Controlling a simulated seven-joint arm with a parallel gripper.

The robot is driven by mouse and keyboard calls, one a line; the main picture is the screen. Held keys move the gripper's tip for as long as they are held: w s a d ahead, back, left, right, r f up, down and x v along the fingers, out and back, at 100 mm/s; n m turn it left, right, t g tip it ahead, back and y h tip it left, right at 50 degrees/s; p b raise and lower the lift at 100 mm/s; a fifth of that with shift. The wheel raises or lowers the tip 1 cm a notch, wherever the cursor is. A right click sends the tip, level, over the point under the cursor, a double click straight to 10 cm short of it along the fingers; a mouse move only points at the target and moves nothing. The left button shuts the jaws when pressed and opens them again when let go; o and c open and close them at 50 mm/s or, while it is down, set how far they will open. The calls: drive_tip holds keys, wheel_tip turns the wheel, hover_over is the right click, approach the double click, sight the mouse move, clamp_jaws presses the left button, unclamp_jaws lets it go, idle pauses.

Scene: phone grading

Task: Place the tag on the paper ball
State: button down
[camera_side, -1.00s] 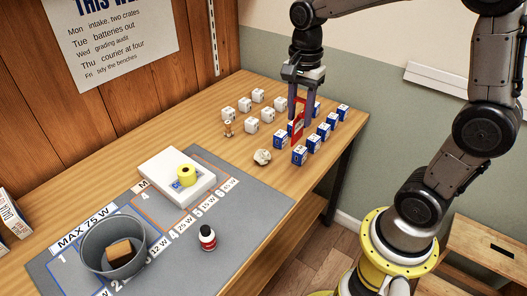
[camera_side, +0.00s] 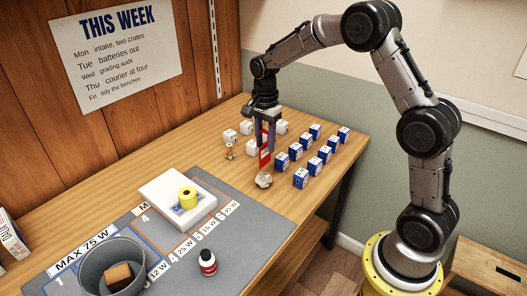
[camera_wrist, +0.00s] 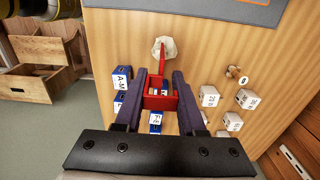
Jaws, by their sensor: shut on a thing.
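The paper ball (camera_side: 264,180) is a small crumpled off-white lump on the wooden table, near the grey mat's far corner. It also shows in the wrist view (camera_wrist: 165,47). My gripper (camera_side: 265,142) is shut on the red tag (camera_side: 265,158), which hangs upright between the fingers. In the wrist view the tag (camera_wrist: 160,102) shows red and frame-like between the fingertips, its far end reaching toward the ball. In the side view the tag's lower end is just above the ball; I cannot tell whether they touch.
Blue-and-white boxes (camera_side: 301,178) stand in rows to the right.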

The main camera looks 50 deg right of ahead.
sight(265, 156)
drive_tip(key=shift+w+d+f, duration=0.1)
drive_tip(key=shift+w+f, duration=0.1)
drive_tip(key=shift+f, duration=0.8)
drive_tip(key=shift+w+f, duration=0.2)
drive_tip(key=shift+f, duration=0.8)
drive_tip(key=shift+f, duration=0.2)
drive_tip(key=c, duration=0.5)
unclamp_jaws()
drive_tip(key=shift+r, duration=0.15)
